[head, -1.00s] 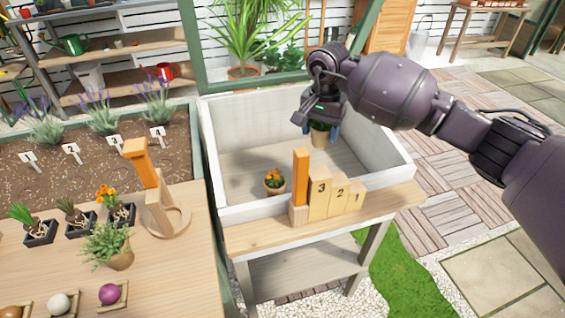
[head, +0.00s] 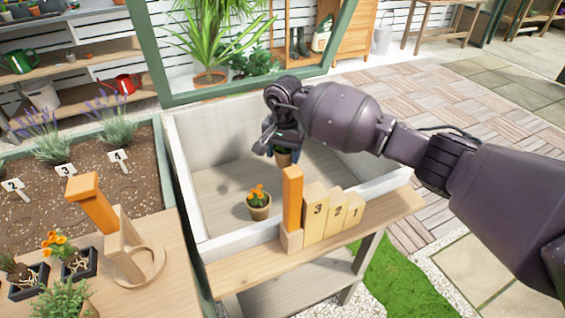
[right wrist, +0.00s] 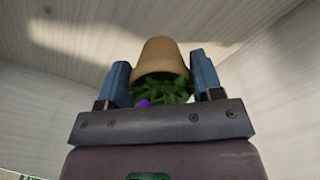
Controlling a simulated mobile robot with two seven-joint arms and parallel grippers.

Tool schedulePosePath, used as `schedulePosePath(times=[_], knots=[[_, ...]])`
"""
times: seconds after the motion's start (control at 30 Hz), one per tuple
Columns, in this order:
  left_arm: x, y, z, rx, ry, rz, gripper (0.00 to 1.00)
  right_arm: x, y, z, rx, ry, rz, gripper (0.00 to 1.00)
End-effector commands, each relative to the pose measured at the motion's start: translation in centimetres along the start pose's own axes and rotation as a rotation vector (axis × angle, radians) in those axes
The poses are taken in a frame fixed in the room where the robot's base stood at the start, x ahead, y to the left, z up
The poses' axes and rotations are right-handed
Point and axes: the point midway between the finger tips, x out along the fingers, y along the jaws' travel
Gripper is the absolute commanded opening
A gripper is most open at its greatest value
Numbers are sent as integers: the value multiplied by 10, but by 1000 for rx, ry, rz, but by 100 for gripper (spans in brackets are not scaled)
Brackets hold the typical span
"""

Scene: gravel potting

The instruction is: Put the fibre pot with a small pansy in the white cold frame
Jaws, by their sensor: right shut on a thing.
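The fibre pot with a small pansy (head: 284,158) is held by my right gripper (head: 283,146), within the walls of the white cold frame (head: 235,241). In the right wrist view the brown pot (right wrist: 160,60) sits between the two blue fingers of the gripper (right wrist: 163,82), with green leaves and a bit of purple flower showing. The gap between pot and frame floor is hard to judge. My left gripper is out of view.
A pot with orange flowers (head: 258,204) stands on the frame floor, left of and nearer than the held pot. An orange post (head: 292,199) and numbered wooden blocks (head: 315,218) stand along the front ledge. The floor around the held pot looks clear.

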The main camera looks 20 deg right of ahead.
Motion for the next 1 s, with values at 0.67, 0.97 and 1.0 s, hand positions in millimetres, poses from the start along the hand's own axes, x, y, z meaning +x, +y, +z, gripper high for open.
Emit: schedulePosePath(times=[0.67, 0.97, 1.0], knots=[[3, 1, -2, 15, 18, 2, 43, 37, 1, 1, 1, -3, 3, 63], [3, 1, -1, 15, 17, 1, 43, 37, 1, 1, 0, -3, 3, 86], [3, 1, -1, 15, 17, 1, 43, 37, 1, 1, 0, -3, 3, 86]])
